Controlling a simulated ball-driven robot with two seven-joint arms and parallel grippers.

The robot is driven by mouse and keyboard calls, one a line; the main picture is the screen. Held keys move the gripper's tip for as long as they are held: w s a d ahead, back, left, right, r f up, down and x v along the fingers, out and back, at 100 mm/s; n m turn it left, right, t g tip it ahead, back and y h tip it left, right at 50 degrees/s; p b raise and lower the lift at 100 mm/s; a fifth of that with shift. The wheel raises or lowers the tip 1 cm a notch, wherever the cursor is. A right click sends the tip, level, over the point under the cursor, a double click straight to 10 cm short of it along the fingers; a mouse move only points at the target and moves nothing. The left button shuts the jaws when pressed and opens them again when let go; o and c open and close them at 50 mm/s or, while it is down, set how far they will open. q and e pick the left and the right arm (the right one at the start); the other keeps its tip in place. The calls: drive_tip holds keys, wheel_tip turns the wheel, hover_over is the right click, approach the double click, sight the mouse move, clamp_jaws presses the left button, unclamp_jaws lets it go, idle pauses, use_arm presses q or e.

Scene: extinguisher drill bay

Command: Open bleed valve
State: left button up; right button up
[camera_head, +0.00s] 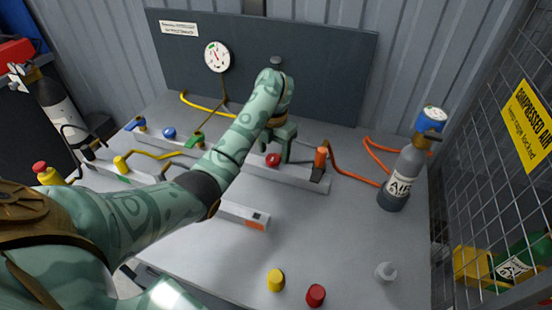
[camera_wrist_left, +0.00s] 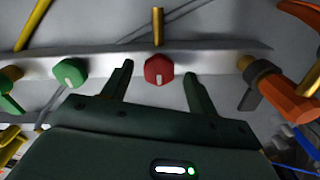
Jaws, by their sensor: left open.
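A red knob (camera_head: 272,160) with a white mark sits on the grey manifold bar (camera_head: 308,180) on the bench. In the left wrist view the red knob (camera_wrist_left: 158,69) lies ahead of and between my left fingertips, with its white mark pointing down the picture. No label shows which knob is the bleed valve. My left gripper (camera_head: 277,153) is open and empty above the bar, its fingers (camera_wrist_left: 156,84) spread on either side of the knob with visible gaps. A green knob (camera_wrist_left: 68,73) sits to the left on the bar.
An orange-handled fitting (camera_head: 320,160) stands right of the red knob, close to my left gripper. A grey air bottle (camera_head: 402,178) stands at the bench's right. Yellow (camera_head: 276,280) and red (camera_head: 316,295) caps lie near the front. A gauge (camera_head: 217,56) hangs on the back panel.

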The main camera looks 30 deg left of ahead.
use_arm(q)
drive_tip(key=shift+f, duration=0.75)
drive_tip(key=c, duration=1)
